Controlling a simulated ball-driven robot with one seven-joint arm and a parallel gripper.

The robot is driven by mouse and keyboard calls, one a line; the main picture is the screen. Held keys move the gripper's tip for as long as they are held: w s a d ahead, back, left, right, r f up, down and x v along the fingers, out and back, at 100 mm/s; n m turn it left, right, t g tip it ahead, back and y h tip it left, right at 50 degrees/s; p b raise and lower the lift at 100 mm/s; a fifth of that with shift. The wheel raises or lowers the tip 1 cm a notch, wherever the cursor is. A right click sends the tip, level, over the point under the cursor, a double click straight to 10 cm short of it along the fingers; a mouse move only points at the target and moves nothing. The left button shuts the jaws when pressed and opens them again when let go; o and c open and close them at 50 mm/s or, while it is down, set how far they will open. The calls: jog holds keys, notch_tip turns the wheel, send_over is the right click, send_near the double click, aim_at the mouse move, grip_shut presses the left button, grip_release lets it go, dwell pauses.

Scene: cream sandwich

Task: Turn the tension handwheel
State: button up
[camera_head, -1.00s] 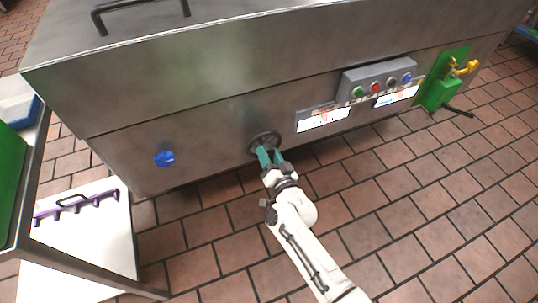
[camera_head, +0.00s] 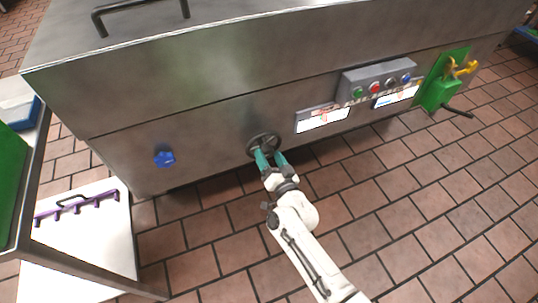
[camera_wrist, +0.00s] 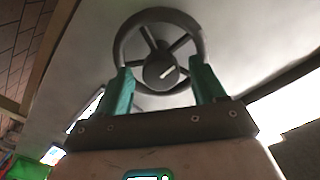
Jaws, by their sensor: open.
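The tension handwheel (camera_head: 264,143) is a dark grey spoked wheel on the front panel of the steel machine. In the wrist view the handwheel (camera_wrist: 160,50) shows its rim, spokes and a hub with a pale mark. My gripper (camera_head: 270,156) is open, with two teal fingers pointing at the wheel's lower part. In the wrist view my gripper (camera_wrist: 164,84) has one fingertip at the lower left of the rim and the other at the lower right. The fingertips overlap the rim in the picture; I cannot tell whether they touch it.
A blue knob (camera_head: 164,158) is on the panel to the left. A button box (camera_head: 378,78) and a green switch plate with a yellow handle (camera_head: 440,90) are to the right. A steel table (camera_head: 36,180) and a white board with purple hooks (camera_head: 80,240) stand left. The tiled floor is clear at right.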

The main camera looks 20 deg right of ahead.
jog(key=s+p, duration=0.1)
jog(key=s, duration=0.9)
jog(key=shift+p, duration=0.35)
jog(key=s+d+r+n+g, duration=0.2)
jog(key=s+d+n+g, duration=0.15)
jog(key=s+g, duration=0.7)
jog(key=s+d+r+n+g, duration=0.1)
jog(key=s+d+n+g, duration=0.4)
jog(key=s, duration=1.1)
notch_tip(320, 180, up, 16)
jog(key=s+m+g+p, duration=0.1)
jog(key=m+p, duration=0.1)
jog(key=p, duration=1.4)
jog(key=shift+s+a+r, duration=0.15)
jog(key=shift+a+r, duration=0.05)
jog(key=shift+a, duration=0.2)
